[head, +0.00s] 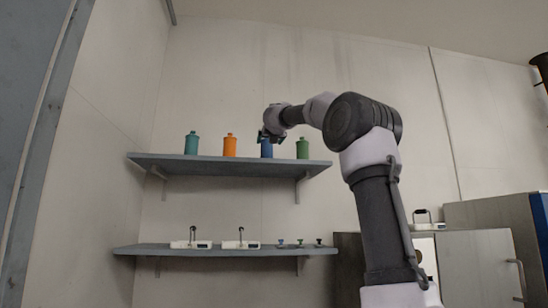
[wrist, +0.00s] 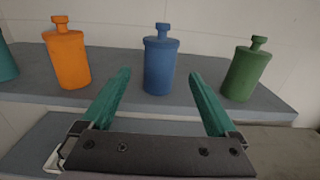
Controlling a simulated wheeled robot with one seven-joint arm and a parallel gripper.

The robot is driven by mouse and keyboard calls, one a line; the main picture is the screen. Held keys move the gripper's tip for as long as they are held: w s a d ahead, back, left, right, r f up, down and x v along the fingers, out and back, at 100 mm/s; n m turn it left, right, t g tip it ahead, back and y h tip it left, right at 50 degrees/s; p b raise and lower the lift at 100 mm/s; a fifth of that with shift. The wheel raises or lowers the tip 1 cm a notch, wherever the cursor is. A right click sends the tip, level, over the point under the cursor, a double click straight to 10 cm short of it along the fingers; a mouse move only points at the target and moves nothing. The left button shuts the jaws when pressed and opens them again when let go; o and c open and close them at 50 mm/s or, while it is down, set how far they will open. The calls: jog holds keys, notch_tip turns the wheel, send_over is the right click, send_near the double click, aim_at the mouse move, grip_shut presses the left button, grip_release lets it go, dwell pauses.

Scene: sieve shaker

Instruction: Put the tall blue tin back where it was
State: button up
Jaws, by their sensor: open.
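The tall blue tin (wrist: 161,62) stands upright on the upper shelf, between an orange tin and a green tin. In the head view the blue tin (head: 266,149) is partly hidden by my gripper (head: 270,136). In the wrist view my gripper (wrist: 158,88) is open, with its two teal fingers spread. The blue tin shows between and beyond the fingertips, and I see no finger touching it.
The upper shelf (head: 170,159) also holds a teal tin (head: 191,143), the orange tin (head: 230,145) and the green tin (head: 303,147). The lower shelf (head: 150,249) bears two white devices (head: 190,244) (head: 240,244) and several small knobbed items (head: 299,243). Grey cabinets stand at right.

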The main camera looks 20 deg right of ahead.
jog(key=s+a+f+n+t+y, duration=0.25)
jog(key=s+a+n, duration=0.35)
jog(key=a+n, duration=0.45)
jog(key=s+a+f+n+g+y, duration=0.3)
jog(key=s+a+f+n+y, duration=0.25)
jog(key=s+f+n, duration=0.6)
jog(key=s+d+f+n+g+h, duration=0.1)
jog(key=s+d+f+n+g, duration=0.1)
jog(key=s+f, duration=0.6)
jog(key=s+d+f+n+g, duration=0.2)
jog(key=s+f+n+g, duration=0.2)
jog(key=f, duration=0.9)
jog(key=s+d+f+n+g+h, duration=0.1)
jog(key=s+f+n+g, duration=0.3)
jog(key=s+f, duration=0.6)
jog(key=shift+s+d+f+n+h, duration=0.3)
jog(key=shift+s+d+n, duration=0.6)
jog(key=shift+n, duration=0.2)
